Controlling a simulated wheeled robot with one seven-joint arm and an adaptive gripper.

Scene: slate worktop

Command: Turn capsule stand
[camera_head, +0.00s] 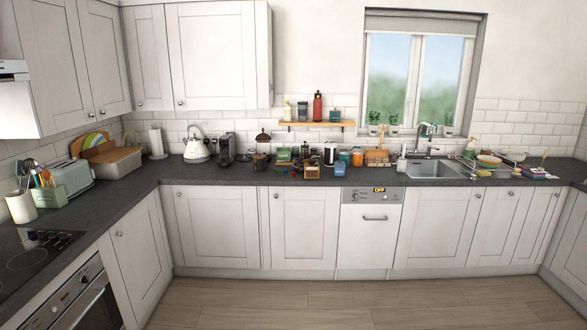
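I cannot surely pick out the capsule stand at this size. It may be among the small items grouped on the dark worktop (215,177) in the middle. There, a wooden box-like item (312,171) sits near the front edge, with small coloured pieces (291,173) to its left. A black coffee machine (226,149) stands left of this group, and a dark brown item (263,142) stands between them. My gripper is not in view.
A white kettle (196,147) stands left of the coffee machine. A wall shelf (317,124) with bottles hangs above the group. A blue container (339,168) is at the front edge; the sink (432,169) lies to the right. The worktop before the kettle is clear.

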